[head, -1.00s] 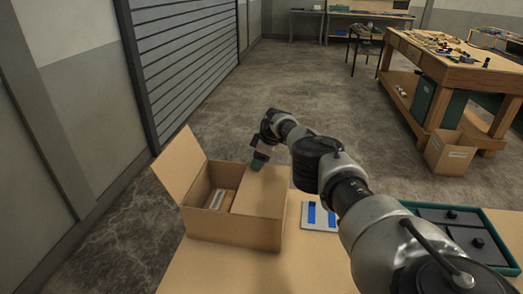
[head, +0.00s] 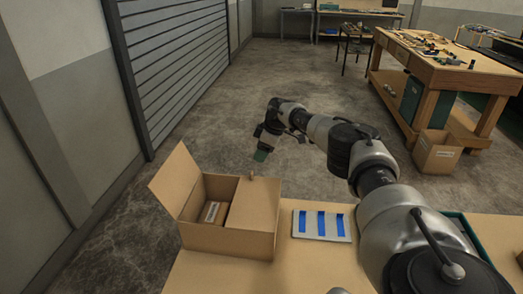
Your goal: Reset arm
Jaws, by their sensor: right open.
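My right arm reaches in from the lower right. Its gripper (head: 261,154) hangs beyond the far side of the open cardboard box (head: 228,243), apart from it, over the floor as seen here. It is open, and nothing shows between its fingers. The box stands on the table with one flap raised at the left and another panel lying over its right part. A small light-brown item (head: 213,212) lies inside. My left gripper is out of view.
A white plate (head: 321,237) with blue strips lies right of the box. A green-edged tray (head: 466,232) is mostly hidden behind my arm. A workbench (head: 450,72) with tools and a cardboard carton (head: 436,152) stand farther back. The floor behind the box is clear.

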